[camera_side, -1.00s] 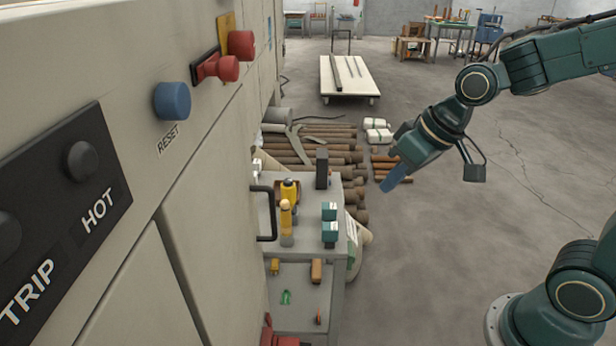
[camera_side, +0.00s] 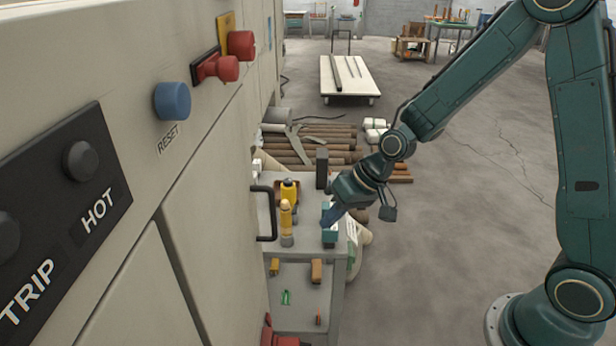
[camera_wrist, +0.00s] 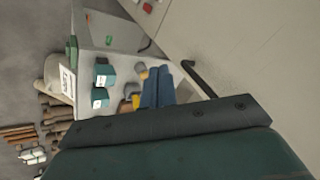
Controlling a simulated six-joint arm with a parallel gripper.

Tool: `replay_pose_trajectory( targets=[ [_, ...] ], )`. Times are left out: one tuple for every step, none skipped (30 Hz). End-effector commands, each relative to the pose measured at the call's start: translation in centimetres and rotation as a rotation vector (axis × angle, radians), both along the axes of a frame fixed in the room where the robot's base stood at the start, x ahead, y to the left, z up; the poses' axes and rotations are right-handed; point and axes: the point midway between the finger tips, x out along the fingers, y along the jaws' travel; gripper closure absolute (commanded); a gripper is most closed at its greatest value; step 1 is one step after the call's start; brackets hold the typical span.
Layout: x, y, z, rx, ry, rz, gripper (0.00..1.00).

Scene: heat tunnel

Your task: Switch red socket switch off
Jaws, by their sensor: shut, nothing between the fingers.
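A red fitting (camera_side: 282,339) shows at the bottom edge of the side view, low beside the grey cart and partly cut off. A red piece (camera_wrist: 147,7) also shows at the top edge of the wrist view, near the cabinet's foot. Which of the red parts is the socket switch, and its position, I cannot tell. The shut fingers (camera_wrist: 158,70) also show in the wrist view. It appears apart from the red fitting.
The beige cabinet (camera_side: 205,200) fills the left, with a black handle (camera_side: 268,226), a blue RESET button (camera_side: 172,101) and red knobs (camera_side: 239,45) above. The grey cart (camera_side: 300,255) holds teal boxes (camera_side: 329,236) and a yellow bottle (camera_side: 289,191). Open floor lies to the right.

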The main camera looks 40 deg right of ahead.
Motion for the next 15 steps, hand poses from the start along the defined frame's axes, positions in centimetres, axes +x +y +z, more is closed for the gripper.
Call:
replay_pose_trajectory(
  targets=[
    [0.3, 0.1, -1.0, 0.016, 0.011, -0.008, 1.00],
    [0.5, 0.2, -1.4, 0.025, 0.013, -0.014, 1.00],
    [0.7, 0.3, -2.1, 0.037, 0.017, -0.022, 1.00],
    [0.9, 0.4, -2.6, 0.046, 0.019, -0.028, 1.00],
    [1.0, 0.5, -3.1, 0.055, 0.021, -0.034, 1.00],
    [1.3, 0.6, -3.7, 0.068, 0.025, -0.042, 1.00],
    [1.4, 0.7, -4.2, 0.077, 0.028, -0.048, 1.00],
    [1.6, 0.7, -4.7, 0.086, 0.030, -0.055, 1.00],
    [1.7, 0.8, -5.4, 0.098, 0.035, -0.064, 1.00],
    [1.8, 0.9, -5.9, 0.108, 0.037, -0.070, 1.00],
    [1.9, 1.0, -6.4, 0.117, 0.040, -0.076, 1.00],
    [2.1, 1.1, -7.1, 0.128, 0.044, -0.087, 1.00],
    [2.2, 1.1, -7.6, 0.137, 0.047, -0.095, 1.00],
    [2.3, 1.2, -8.1, 0.147, 0.050, -0.102, 1.00],
    [2.4, 1.3, -8.8, 0.159, 0.054, -0.112, 1.00]
  ],
)
